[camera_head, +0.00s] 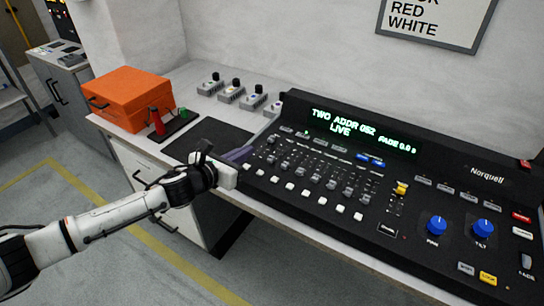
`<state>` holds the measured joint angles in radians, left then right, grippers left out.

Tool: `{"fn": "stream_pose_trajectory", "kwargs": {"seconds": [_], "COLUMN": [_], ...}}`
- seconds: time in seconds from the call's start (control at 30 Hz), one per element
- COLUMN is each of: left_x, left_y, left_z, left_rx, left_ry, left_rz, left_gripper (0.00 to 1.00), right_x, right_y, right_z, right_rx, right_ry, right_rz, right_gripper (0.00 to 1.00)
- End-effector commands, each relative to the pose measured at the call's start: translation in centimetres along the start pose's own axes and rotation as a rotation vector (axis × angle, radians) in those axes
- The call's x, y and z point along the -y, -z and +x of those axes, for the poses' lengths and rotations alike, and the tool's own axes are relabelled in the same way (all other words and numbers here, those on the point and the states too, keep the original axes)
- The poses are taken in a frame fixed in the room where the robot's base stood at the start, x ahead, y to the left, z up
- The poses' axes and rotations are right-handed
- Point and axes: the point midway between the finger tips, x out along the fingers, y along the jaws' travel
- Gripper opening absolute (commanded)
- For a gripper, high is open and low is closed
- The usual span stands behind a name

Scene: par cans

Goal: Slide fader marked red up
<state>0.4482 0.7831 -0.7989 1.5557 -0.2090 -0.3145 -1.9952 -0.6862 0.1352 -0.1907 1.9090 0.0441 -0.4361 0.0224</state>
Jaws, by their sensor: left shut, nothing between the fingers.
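The black lighting console (440,225) stands on the bench, with a row of small grey faders (313,168) across its left half and white buttons below them. The labels above the faders are too small to read, so I cannot tell which one is marked red. My left gripper (244,152) is shut and empty at the console's left end, beside the leftmost faders. Its fingers partly hide that corner, and I cannot tell whether they touch a fader. My right gripper is out of view.
The console display (362,132) reads "TWO ADDR 052 LIVE FADE 0.0 s". An orange case (128,95), a red-handled item (157,123), a dark mat (207,139) and several small knobbed boxes (231,94) stand left of the console. A framed sign (432,22) hangs behind.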

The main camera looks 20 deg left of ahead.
Motion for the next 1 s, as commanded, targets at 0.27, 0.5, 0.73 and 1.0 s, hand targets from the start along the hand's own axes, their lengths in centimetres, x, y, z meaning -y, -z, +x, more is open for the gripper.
{"fn": "stream_pose_trajectory", "kwargs": {"seconds": [0.27,0.5,0.73,1.0], "left_x": [0.0,0.3,3.0,4.8], "left_y": [0.0,-0.8,-0.9,0.0], "left_z": [0.0,-0.9,-5.3,-7.4], "left_rx": [0.000,-0.008,-0.131,-0.222], "left_ry": [0.000,-0.016,-0.018,0.002], "left_rz": [0.000,-0.014,-0.020,0.000], "left_gripper": [0.00,0.00,0.00,0.00], "right_x": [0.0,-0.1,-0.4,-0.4], "right_y": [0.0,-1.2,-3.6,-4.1], "right_z": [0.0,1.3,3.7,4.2], "right_rx": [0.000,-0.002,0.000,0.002], "right_ry": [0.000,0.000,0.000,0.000], "right_rz": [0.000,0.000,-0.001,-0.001], "right_gripper": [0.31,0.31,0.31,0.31]}}
